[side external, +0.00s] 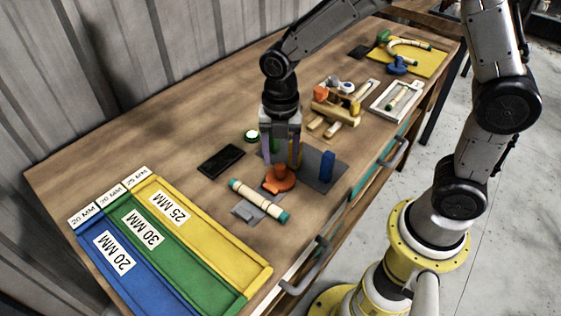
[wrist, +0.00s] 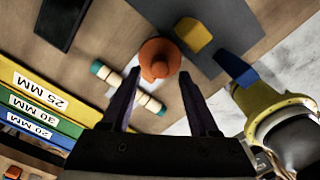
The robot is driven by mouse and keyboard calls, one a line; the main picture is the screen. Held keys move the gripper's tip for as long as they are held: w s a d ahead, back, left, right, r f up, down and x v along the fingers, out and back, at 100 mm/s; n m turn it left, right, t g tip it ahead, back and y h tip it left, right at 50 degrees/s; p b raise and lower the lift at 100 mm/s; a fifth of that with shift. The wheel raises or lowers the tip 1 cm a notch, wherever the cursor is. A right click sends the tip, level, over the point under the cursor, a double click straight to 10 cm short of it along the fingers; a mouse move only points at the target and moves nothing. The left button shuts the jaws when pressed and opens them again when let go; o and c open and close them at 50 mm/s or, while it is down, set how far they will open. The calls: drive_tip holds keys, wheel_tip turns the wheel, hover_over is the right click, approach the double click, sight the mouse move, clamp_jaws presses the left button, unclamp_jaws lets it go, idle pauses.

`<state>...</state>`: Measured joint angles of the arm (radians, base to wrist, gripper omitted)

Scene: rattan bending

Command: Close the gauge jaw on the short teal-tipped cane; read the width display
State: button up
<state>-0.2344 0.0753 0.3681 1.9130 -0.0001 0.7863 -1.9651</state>
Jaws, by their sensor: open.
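The short cane (side external: 258,200) is pale with dark bands and a teal tip at each end. My gripper (side external: 281,162) points down over the orange piece, open and empty. In the wrist view my gripper (wrist: 158,76) has its fingers spread, with the orange piece (wrist: 160,57) just beyond the tips. The left finger partly hides the cane (wrist: 150,102). The black display (side external: 221,160) shows no legible reading.
A dark grey plate (side external: 336,166) with an upright blue block (side external: 327,166) lies right of my gripper. Blue, green and yellow (side external: 200,226) marked trays fill the left front. A wooden fixture (side external: 337,108) and white tray (side external: 397,101) stand farther back.

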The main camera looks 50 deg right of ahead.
drive_tip(key=shift+f, duration=1.4)
drive_tip(key=shift+c, duration=0.2)
clamp_jaws()
drive_tip(key=shift+w+a+r, duration=0.1)
drive_tip(key=shift+a, duration=2.6)
